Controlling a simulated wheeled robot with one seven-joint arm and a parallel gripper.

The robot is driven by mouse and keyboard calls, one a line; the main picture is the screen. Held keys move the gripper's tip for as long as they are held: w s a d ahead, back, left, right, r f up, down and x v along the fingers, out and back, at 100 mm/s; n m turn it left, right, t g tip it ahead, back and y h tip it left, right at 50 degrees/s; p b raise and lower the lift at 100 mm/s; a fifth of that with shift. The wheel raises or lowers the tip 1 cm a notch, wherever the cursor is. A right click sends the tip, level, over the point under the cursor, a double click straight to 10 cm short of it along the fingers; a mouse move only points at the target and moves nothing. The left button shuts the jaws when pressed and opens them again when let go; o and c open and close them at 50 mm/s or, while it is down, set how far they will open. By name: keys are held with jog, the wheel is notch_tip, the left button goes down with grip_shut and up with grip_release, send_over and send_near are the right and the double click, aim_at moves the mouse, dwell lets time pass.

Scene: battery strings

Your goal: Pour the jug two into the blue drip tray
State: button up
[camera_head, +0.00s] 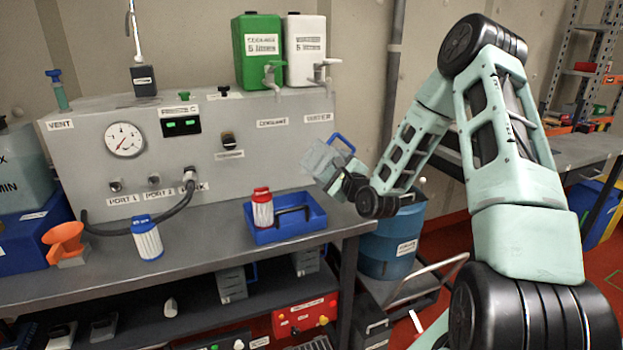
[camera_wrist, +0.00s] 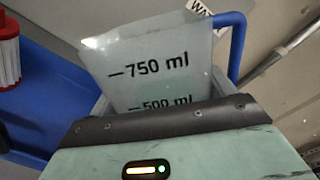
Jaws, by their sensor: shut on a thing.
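A translucent grey jug (camera_head: 322,157) with a blue handle is in the air at the right end of the bench, near the panel and above bench height. It looks tilted in the head view. My gripper (camera_head: 334,178) is shut on it. In the wrist view the jug (camera_wrist: 150,68) shows 750 ml and 500 ml marks; its number and contents cannot be made out. The blue drip tray (camera_head: 258,236) sits on the bench, below and left of the jug. A red-capped white filter (camera_head: 263,209) stands in the tray. The tray's blue edge (camera_wrist: 62,62) shows in the wrist view.
Green (camera_head: 258,60) and white (camera_head: 305,65) canisters with taps stand on the panel. A white filter with a blue cap (camera_head: 146,240) and an orange funnel (camera_head: 64,240) stand left on the bench. Similar jugs (camera_head: 232,285) are on the lower shelf. A blue drum (camera_head: 393,245) stands right.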

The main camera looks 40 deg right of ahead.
jog(key=shift+r, duration=0.15)
dwell(0.3)
jog(key=shift+a+r+n, duration=0.1)
jog(key=shift+r+n, duration=0.35)
jog(key=shift+n, duration=0.25)
dwell(0.7)
jog(key=shift+a+r+n, duration=0.15)
jog(key=shift+r+n, duration=0.4)
jog(key=shift+n, duration=0.25)
dwell(0.7)
jog(key=shift+w+a+r+n, duration=0.1)
jog(key=shift+a+r+n, duration=0.1)
jog(key=shift+r+n, duration=0.45)
jog(key=shift+f, duration=0.15)
dwell(0.6)
jog(key=shift+a+r+n, duration=0.3)
jog(key=shift+r+n, duration=0.15)
jog(key=shift+n, duration=0.4)
